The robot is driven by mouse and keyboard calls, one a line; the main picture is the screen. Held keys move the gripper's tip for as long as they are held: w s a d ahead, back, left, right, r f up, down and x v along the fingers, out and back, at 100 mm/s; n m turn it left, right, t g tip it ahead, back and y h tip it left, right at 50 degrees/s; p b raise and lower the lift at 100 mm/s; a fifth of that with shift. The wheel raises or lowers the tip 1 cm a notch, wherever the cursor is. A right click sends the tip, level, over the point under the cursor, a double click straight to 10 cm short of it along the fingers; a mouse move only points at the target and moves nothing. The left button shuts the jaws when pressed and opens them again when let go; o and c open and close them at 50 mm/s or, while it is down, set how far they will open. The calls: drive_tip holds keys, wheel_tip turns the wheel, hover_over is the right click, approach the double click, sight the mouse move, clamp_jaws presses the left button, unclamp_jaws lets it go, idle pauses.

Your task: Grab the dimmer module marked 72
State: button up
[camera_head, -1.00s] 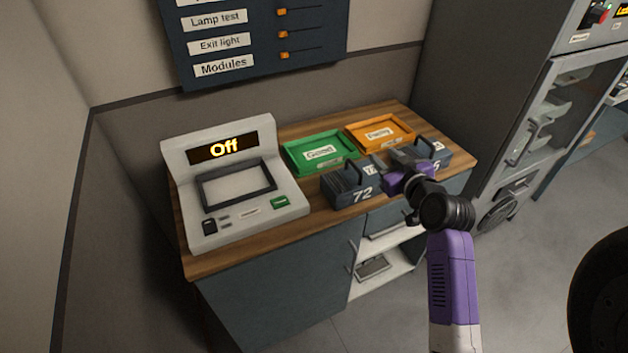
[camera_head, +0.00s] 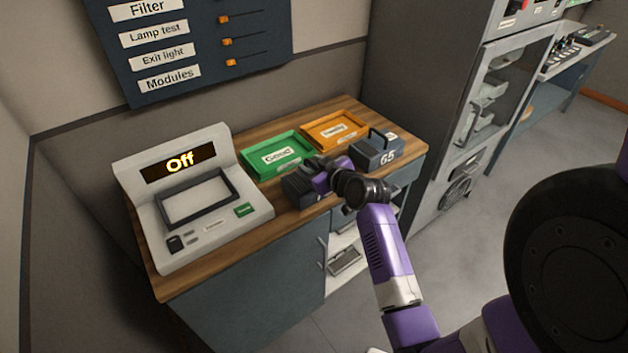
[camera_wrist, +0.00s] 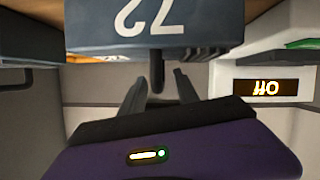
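The dimmer module marked 72 (camera_head: 299,190) is a dark blue-grey block on the wooden counter, largely hidden behind my gripper (camera_head: 318,176) in the head view. In the wrist view the module (camera_wrist: 190,28) appears upside down at the top, its white 72 readable. Its dark handle (camera_wrist: 157,72) projects toward my gripper (camera_wrist: 159,84). The two fingers are apart, one on each side of the handle, with gaps showing between. Whether the fingertips reach past the handle is hard to tell.
A module marked 65 (camera_head: 378,152) stands just right of my gripper. A green tray (camera_head: 252,170) and an orange tray (camera_head: 310,142) lie behind. A test unit reading Off (camera_head: 247,222) stands at the left of the counter (camera_head: 172,288). A grey cabinet (camera_head: 408,85) stands at the right.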

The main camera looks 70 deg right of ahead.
drive_tip(key=shift+w+d, duration=0.1)
clamp_jaws()
idle(1.3)
drive_tip(key=shift+r, duration=0.15)
